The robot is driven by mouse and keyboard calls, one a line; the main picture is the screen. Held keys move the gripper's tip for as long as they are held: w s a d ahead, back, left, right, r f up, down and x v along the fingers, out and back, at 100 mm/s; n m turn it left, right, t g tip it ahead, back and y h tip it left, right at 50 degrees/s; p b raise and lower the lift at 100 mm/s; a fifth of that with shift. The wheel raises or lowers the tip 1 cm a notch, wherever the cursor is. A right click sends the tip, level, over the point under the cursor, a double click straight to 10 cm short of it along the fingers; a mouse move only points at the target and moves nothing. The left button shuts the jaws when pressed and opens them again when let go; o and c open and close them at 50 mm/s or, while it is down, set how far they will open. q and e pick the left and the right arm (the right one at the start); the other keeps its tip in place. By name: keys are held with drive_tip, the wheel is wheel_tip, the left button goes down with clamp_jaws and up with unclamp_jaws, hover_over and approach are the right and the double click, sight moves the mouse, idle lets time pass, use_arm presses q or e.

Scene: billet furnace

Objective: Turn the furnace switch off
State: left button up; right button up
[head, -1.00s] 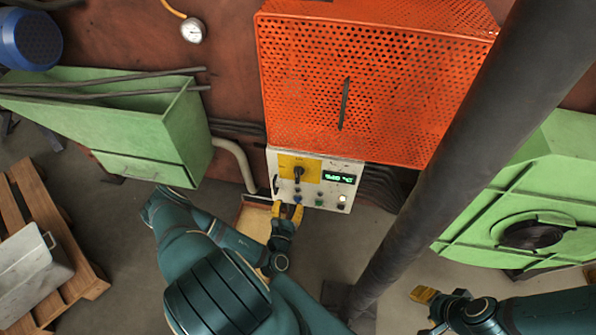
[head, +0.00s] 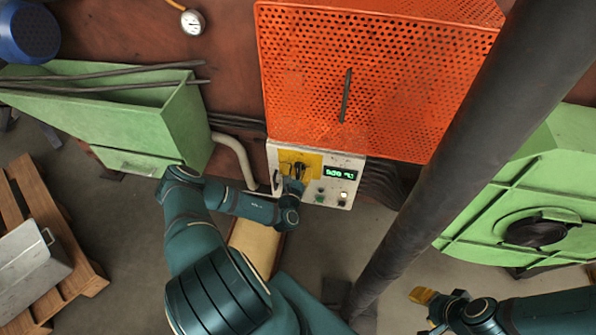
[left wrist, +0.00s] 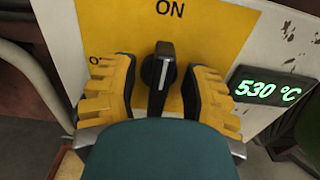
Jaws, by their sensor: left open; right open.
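The furnace switch is a black rotary knob (left wrist: 159,68) with a white line, upright on a yellow plate (left wrist: 215,25) marked ON above it. A second label at the left starts with "O"; the rest is hidden by a finger. My left gripper (left wrist: 158,88) is open, with one yellow finger on each side of the knob and gaps visible. In the head view, my left gripper (head: 294,182) is at the control panel (head: 327,192), partly covering the knob. My right gripper (head: 430,298) is at the lower right, away from the panel.
A green display (left wrist: 267,91) reads 530 °C right of the yellow plate. Small buttons sit below it. An orange perforated guard (head: 375,80) is above the panel. A dark pole (head: 450,150) slants between the panel and my right gripper. A green bin (head: 190,130) stands left.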

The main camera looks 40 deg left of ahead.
use_arm(q)
clamp_jaws()
drive_tip(key=shift+r, duration=0.1)
idle(0.3)
drive_tip(key=n+p, duration=0.1)
drive_tip(key=n, duration=0.2)
drive_tip(key=shift+a, duration=0.1)
drive_tip(key=n+p, duration=0.1)
drive_tip(key=n, duration=0.2)
drive_tip(key=shift+s+a+n, duration=0.1)
drive_tip(key=shift+n, duration=0.2)
drive_tip(key=n, duration=0.5)
drive_tip(key=shift+a+f+n, duration=0.15)
drive_tip(key=shift+f+n, duration=0.05)
drive_tip(key=shift+n, duration=0.1)
drive_tip(key=n, duration=0.5)
drive_tip(key=shift+f+n+b, duration=0.2)
drive_tip(key=shift+n+b, duration=0.1)
